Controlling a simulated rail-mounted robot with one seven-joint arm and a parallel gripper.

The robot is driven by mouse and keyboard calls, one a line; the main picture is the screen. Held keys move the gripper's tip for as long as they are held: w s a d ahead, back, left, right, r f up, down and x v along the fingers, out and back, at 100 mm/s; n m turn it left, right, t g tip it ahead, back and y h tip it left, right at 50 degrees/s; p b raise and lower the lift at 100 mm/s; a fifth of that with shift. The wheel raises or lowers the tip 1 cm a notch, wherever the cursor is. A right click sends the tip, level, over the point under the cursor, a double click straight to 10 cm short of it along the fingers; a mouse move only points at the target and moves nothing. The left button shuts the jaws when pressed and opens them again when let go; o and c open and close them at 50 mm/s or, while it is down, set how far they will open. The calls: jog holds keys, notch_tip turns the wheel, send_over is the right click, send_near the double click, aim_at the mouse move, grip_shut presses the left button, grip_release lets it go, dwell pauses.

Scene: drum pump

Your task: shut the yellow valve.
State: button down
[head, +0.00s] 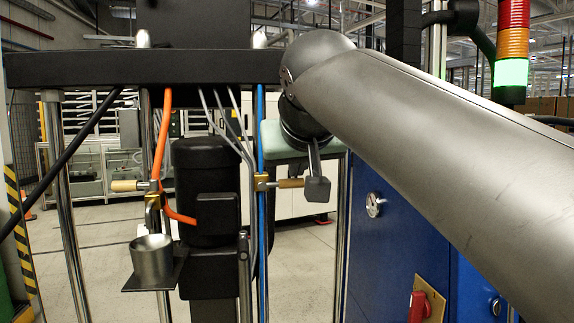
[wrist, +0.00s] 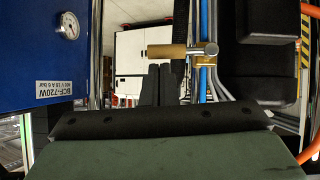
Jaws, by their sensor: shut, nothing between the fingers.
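A valve with a tan-yellow handle (head: 290,183) and a brass body sits on the blue line in the head view. Its handle lies level, pointing right, across the line. The valve handle also shows in the wrist view (wrist: 166,51), level and pointing left. My gripper (head: 317,188) is at the handle's free end in the head view. In the wrist view my dark fingers (wrist: 158,72) are together and empty, just below the handle in the picture. I cannot tell whether they touch it. A similar tan-handled valve (head: 130,185) is by the orange hose.
A blue cabinet (head: 385,250) with a gauge (head: 374,204) and a red switch (head: 419,305) stands at right. A black pump motor (head: 207,190) is between the valves. A metal cup (head: 152,262) sits on a bracket at left. A dark beam (head: 150,67) crosses above.

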jog(key=w+r+p+v, duration=0.1)
jog(key=r+v, duration=0.1)
jog(key=v, duration=1)
jog(key=shift+p, duration=0.4)
jog(key=shift+s+r, duration=0.1)
jog(key=shift+s, duration=0.05)
